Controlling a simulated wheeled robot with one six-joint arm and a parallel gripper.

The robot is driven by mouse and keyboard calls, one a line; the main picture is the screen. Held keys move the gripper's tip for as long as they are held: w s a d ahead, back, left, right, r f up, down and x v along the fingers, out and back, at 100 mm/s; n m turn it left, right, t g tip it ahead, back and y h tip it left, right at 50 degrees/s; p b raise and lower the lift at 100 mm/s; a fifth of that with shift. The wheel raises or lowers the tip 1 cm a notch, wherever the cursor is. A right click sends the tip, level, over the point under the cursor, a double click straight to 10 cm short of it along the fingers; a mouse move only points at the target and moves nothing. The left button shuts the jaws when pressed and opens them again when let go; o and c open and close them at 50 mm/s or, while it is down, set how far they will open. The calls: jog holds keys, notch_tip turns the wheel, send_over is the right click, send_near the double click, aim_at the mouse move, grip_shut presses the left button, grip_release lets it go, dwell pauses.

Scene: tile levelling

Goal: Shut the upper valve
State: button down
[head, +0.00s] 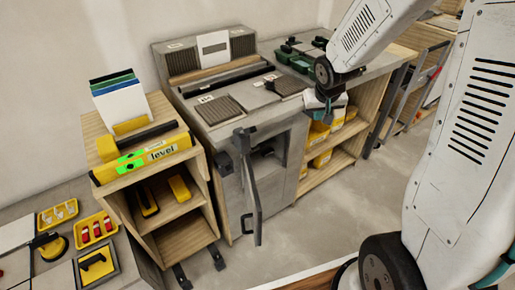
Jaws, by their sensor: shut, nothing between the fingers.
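I cannot clearly make out any valve, upper or lower, in the head view. My gripper (327,113) is at the end of my white arm, right of the picture's middle. It is shut and empty, and it appears in front of the right part of the workbench (262,119). Its fingers are small and partly dark, so fine detail is hard to see. A grey cabinet (283,172) under the bench has a dark upright bar or door edge (252,190) sticking out at its front, to the left of and below my gripper in the picture.
A wooden shelf unit (188,213) with a yellow level (146,159) on top stands left of the bench. Yellow bins (321,158) sit on shelves under the bench. Tiles and yellow trays (94,228) lie at the lower left. The floor (325,215) before the cabinet is clear.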

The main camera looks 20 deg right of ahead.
jog(key=w+a+f+m+t+y, duration=0.15)
jog(key=w+f, duration=0.25)
jog(key=f, duration=0.4)
jog(key=w+f+t+y, duration=0.2)
jog(key=w+f+t, duration=0.15)
jog(key=f, duration=0.45)
jog(key=w+a+f+t+y, duration=0.1)
jog(key=w+f+y, duration=0.1)
jog(key=w+f, duration=0.5)
jog(key=w+a+f+m+t+y, duration=0.1)
jog(key=w+a+f+t+y, duration=0.1)
jog(key=a, duration=0.3)
jog(key=w+a+f+t+y, duration=0.1)
jog(key=w+a+f+y, duration=0.1)
jog(key=a, duration=0.4)
jog(key=shift+w+f+m+t, duration=0.4)
jog(key=shift+w+f, duration=0.15)
jog(key=shift+f, duration=0.3)
jog(key=shift+y, duration=0.25)
jog(key=shift+a, duration=0.1)
